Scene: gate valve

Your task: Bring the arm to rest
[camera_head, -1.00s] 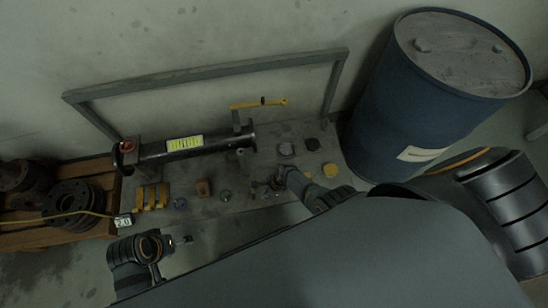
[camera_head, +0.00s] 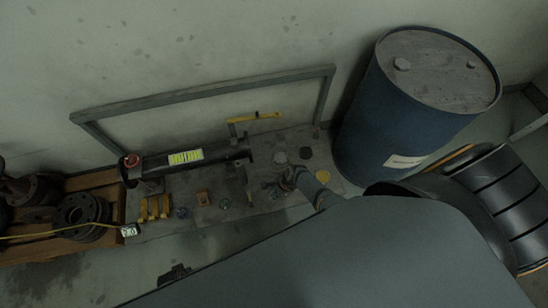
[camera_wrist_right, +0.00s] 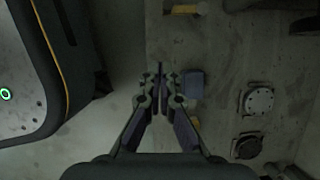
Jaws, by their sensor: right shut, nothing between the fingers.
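My right gripper (camera_head: 272,187) reaches over the right part of the grey bench. In the right wrist view my right gripper (camera_wrist_right: 160,75) has its fingers together with nothing between them. The dark pipe (camera_head: 215,153) with a yellow-green label and a red end lies along the back of the bench, apart from my right gripper. A small dark part of my left arm (camera_head: 175,273) shows at the lower left; its fingers cannot be made out.
The grey bench (camera_head: 232,212) carries small parts, including yellow blocks (camera_head: 154,208) and round discs (camera_head: 280,157). A metal frame (camera_head: 205,92) and yellow lever (camera_head: 255,117) stand behind. A blue drum (camera_head: 400,125) stands right. A wooden crate (camera_head: 95,180) with flanges is left.

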